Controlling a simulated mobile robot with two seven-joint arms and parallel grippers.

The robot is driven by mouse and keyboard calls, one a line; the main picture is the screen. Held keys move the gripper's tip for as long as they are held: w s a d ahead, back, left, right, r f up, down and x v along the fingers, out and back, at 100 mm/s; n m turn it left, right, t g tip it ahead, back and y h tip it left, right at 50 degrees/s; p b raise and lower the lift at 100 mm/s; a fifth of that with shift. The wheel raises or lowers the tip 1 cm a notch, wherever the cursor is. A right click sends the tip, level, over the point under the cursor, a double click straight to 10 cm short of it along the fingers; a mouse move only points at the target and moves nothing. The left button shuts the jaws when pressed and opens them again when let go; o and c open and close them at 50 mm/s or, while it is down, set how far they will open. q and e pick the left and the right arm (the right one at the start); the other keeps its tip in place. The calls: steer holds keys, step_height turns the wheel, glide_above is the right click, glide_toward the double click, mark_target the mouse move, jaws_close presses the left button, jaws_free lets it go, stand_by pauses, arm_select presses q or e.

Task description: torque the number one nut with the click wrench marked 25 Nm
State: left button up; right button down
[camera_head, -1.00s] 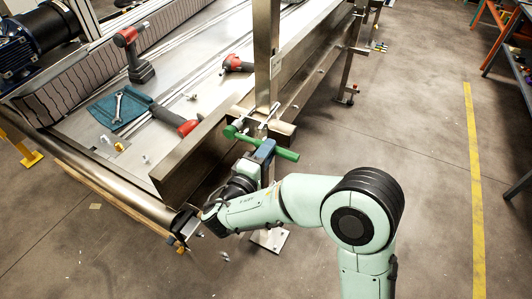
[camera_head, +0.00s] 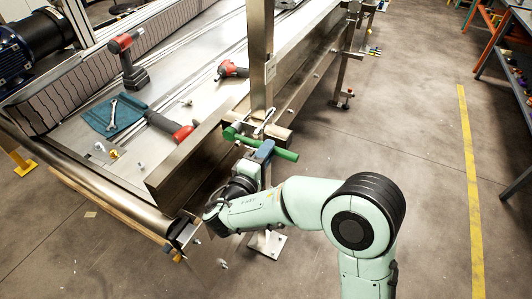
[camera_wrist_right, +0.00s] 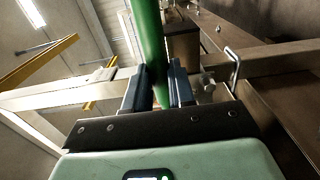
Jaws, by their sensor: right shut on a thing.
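My right gripper (camera_head: 264,152) is shut on the green wrench (camera_head: 286,154), at the conveyor frame's near post. No 25 Nm marking is readable on it. One end of the wrench reaches left to the bracket at the post; whether it sits on a nut I cannot tell. In the right wrist view the green handle (camera_wrist_right: 149,45) stands between the two fingers (camera_wrist_right: 158,88). A small bolt or nut (camera_wrist_right: 208,86) shows right of the fingers there; no number is readable on it. My left gripper is out of view.
The conveyor bed carries a red-and-black power tool (camera_head: 130,62), another red tool (camera_head: 231,69), a red-ended tool (camera_head: 172,127) and a spanner (camera_head: 113,112) on a blue cloth (camera_head: 127,121). A steel post (camera_head: 260,62) rises behind the gripper. The floor right of my arm is clear.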

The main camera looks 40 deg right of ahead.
steer(key=s+a+f+m, duration=0.1)
steer(key=a+f+m, duration=0.2)
steer(key=a, duration=0.2)
steer(key=shift+s+b, duration=0.35)
steer(key=shift+b, duration=0.05)
stand_by(0.4)
